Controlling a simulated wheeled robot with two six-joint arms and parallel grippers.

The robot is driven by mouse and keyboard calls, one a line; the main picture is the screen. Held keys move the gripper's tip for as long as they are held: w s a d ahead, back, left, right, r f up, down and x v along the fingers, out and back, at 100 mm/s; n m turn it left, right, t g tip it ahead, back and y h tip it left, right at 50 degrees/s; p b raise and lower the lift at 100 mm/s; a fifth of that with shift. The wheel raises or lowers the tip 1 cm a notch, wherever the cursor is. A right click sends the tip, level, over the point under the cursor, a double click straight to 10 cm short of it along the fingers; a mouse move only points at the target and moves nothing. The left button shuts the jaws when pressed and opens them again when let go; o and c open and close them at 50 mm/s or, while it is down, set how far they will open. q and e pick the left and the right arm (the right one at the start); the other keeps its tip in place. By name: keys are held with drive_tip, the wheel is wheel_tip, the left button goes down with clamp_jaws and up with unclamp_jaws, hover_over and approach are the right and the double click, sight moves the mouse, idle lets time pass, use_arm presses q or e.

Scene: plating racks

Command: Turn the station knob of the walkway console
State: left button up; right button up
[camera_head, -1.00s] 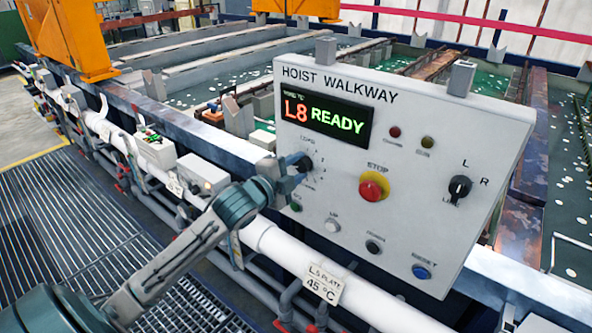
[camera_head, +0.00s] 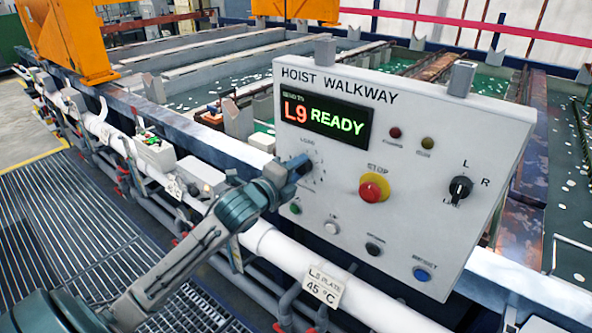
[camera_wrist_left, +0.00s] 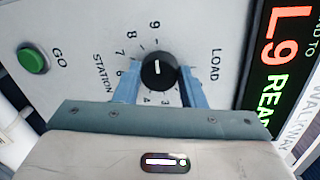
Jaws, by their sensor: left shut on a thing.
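The walkway console (camera_head: 430,125) is a light grey panel marked HOIST WALKWAY. Its display (camera_head: 325,122) reads L9 READY. The station knob (camera_wrist_left: 158,72) is black and round with a white mark pointing up in the left wrist view, toward the side with the 9. My left gripper (camera_head: 298,164) reaches the knob from the left and hides it in the head view. In the left wrist view, the blue fingers of the left gripper (camera_wrist_left: 158,80) are shut on the knob, one on each side. My right gripper is not in view.
A green GO button (camera_wrist_left: 33,58) lies beside the station dial. A red STOP button (camera_head: 372,188), a blue reset button (camera_head: 421,273) and a black L/R selector (camera_head: 460,187) are on the same panel. A white pipe (camera_head: 290,258) runs below the console.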

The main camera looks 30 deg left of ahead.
use_arm(q)
drive_tip(key=o, duration=1)
drive_tip(key=shift+s+f+b, duration=0.1)
drive_tip(key=shift+s+b, duration=0.3)
drive_tip(key=shift+s, duration=0.35)
drive_tip(key=s, duration=0.9)
drive_tip(key=shift+a+r+b, duration=0.2)
drive_tip(key=shift+r+b, duration=0.1)
drive_tip(key=shift+r, duration=0.1)
drive_tip(key=shift+s, duration=0.1)
